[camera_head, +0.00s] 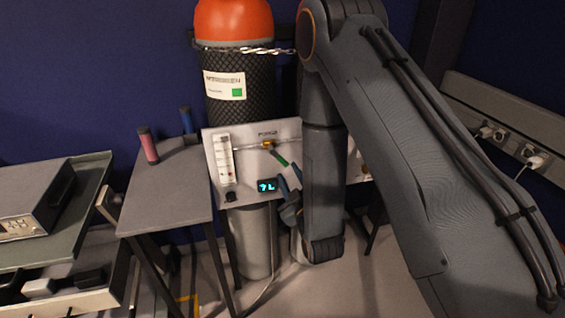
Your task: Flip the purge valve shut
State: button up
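The purge valve (268,145) is a small brass body on a thin horizontal pipe, below a label on a pale upright panel (251,201). Its green lever (280,159) slants down and to the right from the body, at an angle to the pipe. My gripper (288,184) is just below and right of the lever, in front of the panel. It is small and partly hidden by my arm. I cannot tell whether it touches the lever or how far its fingers are apart.
A gas cylinder with an orange top (234,20) stands behind the panel. The panel carries a flowmeter (224,158) and a lit display (267,185). A grey table (165,198) with red (148,146) and blue (186,120) cylinders stands left. My arm hides the panel's right part.

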aim_at(283, 162)
jog(key=shift+p+x, duration=0.75)
jog(key=shift+x, duration=3.1)
jog(key=shift+r, duration=0.1)
grip_shut()
